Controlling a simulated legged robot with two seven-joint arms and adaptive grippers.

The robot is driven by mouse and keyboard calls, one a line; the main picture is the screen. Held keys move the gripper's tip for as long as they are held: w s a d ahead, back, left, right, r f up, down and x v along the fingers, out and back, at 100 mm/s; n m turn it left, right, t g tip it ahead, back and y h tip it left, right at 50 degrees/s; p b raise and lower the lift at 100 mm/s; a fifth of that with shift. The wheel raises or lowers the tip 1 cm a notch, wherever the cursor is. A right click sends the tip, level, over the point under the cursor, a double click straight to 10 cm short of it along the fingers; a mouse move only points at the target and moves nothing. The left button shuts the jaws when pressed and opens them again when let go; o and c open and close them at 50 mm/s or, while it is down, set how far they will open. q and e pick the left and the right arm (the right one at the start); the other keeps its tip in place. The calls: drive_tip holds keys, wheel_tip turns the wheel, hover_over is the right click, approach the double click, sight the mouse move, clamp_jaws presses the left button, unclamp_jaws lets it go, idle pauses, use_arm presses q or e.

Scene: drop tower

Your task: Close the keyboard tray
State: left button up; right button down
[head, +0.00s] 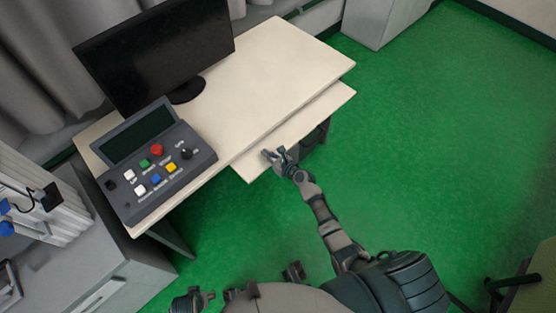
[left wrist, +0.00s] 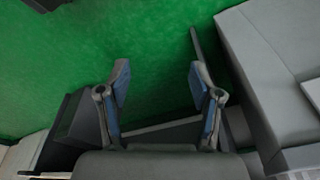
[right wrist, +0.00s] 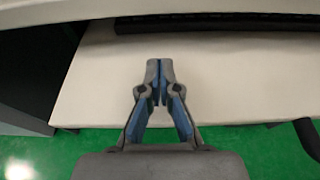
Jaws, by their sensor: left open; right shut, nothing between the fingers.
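The keyboard tray (head: 310,122) is a cream board that sticks out from under the front edge of the desk (head: 285,62). In the right wrist view the tray (right wrist: 220,85) fills the middle, with a dark keyboard-like object (right wrist: 230,25) at its back, partly hidden under the desktop edge. My right gripper (head: 272,156) is over the tray's near-left part, its fingers shut and empty, pointing toward the desk in the right wrist view (right wrist: 158,68). I cannot tell if it touches the tray. My left gripper (left wrist: 160,80) is open and empty, away from the tray.
A monitor (head: 160,50) and a control panel (head: 155,160) with colored buttons stand on the desk. A grey cabinet (head: 75,270) is at the lower left, another (head: 380,20) at the back.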

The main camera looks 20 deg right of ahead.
use_arm(q)
wheel_tip(320, 180, down, 4)
drive_tip(key=w+t, duration=0.2)
drive_tip(key=w, duration=0.1)
drive_tip(key=w+d+r+t+h+b, duration=0.25)
drive_tip(key=w+r+t+b, duration=0.2)
drive_tip(key=w, duration=0.25)
use_arm(e)
drive_tip(key=s+d+f+t+y+b, duration=0.1)
drive_tip(key=s+d+f+t+b, duration=0.3)
drive_tip(key=s+d, duration=1.05)
use_arm(q)
drive_tip(key=w+d+r+t+h+b, duration=0.1)
drive_tip(key=w+r+t, duration=0.2)
drive_tip(key=r, duration=0.6)
drive_tip(key=w+d+r+t+b, duration=0.1)
drive_tip(key=w+d+r+t, duration=0.1)
drive_tip(key=r+t, duration=0.4)
wheel_tip(320, 180, up, 4)
drive_tip(key=shift+w+d+f+h, duration=0.25)
drive_tip(key=shift+w+h, duration=0.1)
drive_tip(key=shift+w, duration=0.55)
use_arm(e)
drive_tip(key=a+x, duration=0.2)
drive_tip(key=x, duration=1.1)
drive_tip(key=shift+s+g, duration=0.3)
use_arm(q)
drive_tip(key=shift+d, duration=0.15)
use_arm(e)
drive_tip(key=shift+d, duration=0.1)
